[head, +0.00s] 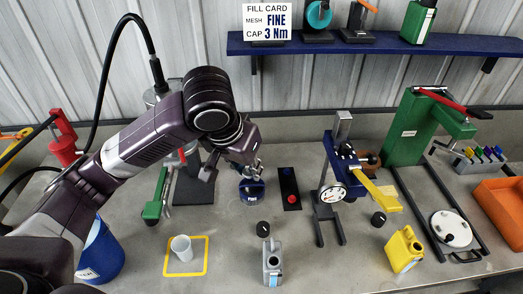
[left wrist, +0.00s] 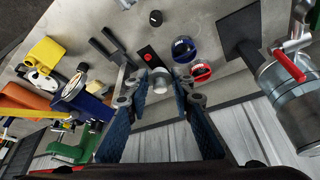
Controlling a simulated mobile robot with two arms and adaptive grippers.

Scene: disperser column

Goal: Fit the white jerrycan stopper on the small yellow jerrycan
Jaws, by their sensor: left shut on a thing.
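The small yellow jerrycan (head: 403,252) stands on the bench at the right front in the head view. It also shows at the left of the left wrist view (left wrist: 46,51). In the head view the stopper is too small and hidden to make out clearly. My right gripper is in neither view.
A black cap (head: 378,219) lies beside the yellow jerrycan. A grey jerrycan (head: 272,264) and another black cap (head: 264,229) stand at the front middle. A blue press with a dial (head: 333,192) stands between my gripper and the yellow jerrycan. A green press (head: 408,130) stands behind right.

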